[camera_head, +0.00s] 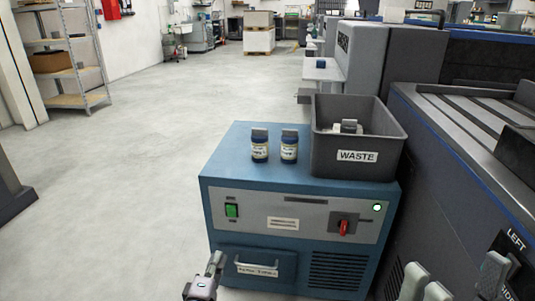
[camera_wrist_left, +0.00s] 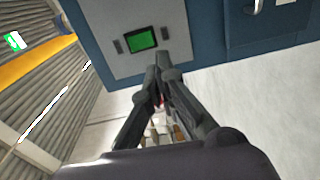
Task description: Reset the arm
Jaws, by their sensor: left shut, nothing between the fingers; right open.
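My left gripper (camera_head: 215,262) is at the bottom of the head view, in front of the left part of the blue unit (camera_head: 225,170). In the left wrist view its fingers (camera_wrist_left: 163,64) come together, shut and empty, just below the green switch (camera_wrist_left: 140,40) in the picture. I cannot tell whether they touch the panel. My right gripper (camera_head: 456,280) shows at the bottom right of the head view, its pale fingers apart and empty, in front of the dark machine. Its wrist is out of the frame.
Open floor (camera_head: 130,170) lies to the left.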

